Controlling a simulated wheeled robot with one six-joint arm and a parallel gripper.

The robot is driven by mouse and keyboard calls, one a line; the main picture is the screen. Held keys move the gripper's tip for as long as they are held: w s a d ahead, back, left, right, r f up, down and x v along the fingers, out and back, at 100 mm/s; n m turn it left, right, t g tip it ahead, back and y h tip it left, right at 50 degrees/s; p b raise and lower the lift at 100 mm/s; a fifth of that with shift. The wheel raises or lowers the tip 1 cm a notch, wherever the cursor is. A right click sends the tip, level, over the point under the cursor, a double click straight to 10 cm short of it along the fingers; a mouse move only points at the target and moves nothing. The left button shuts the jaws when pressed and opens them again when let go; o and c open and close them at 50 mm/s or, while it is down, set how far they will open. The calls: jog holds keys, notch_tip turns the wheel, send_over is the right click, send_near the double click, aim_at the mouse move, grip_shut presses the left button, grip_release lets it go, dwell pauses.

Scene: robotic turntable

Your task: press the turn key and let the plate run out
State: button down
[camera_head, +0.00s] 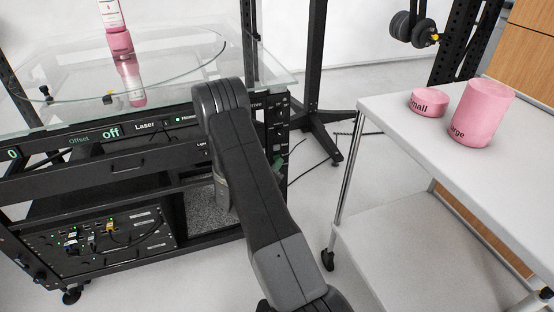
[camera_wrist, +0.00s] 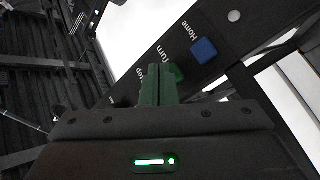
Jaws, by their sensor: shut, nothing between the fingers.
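In the wrist view my gripper (camera_wrist: 160,72) is shut and empty, its two fingers together over the black key panel (camera_wrist: 228,28). The fingertips are beside the word Turn. A green patch (camera_wrist: 177,73), seemingly the turn key, shows just right of the fingertips and is partly hidden by them. I cannot tell whether they touch it. A blue key (camera_wrist: 203,50) by the word Home is uncovered. In the head view the clear round plate (camera_head: 190,65) carries a pink and white bottle (camera_head: 119,42).
A black rack (camera_head: 120,165) with displays, one reading "off", stands under the plate. A white table (camera_head: 390,130) at right holds a small pink cylinder (camera_head: 428,103) and a large one (camera_head: 481,113). Grey floor lies between rack and table.

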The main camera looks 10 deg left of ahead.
jog(key=shift+w+a, duration=0.3)
jog(key=shift+w, duration=0.05)
dwell(0.6)
jog(key=shift+s+d, duration=0.1)
jog(key=shift+s+d+b, duration=0.3)
jog(key=shift+s+d, duration=0.1)
jog(key=shift+s, duration=0.25)
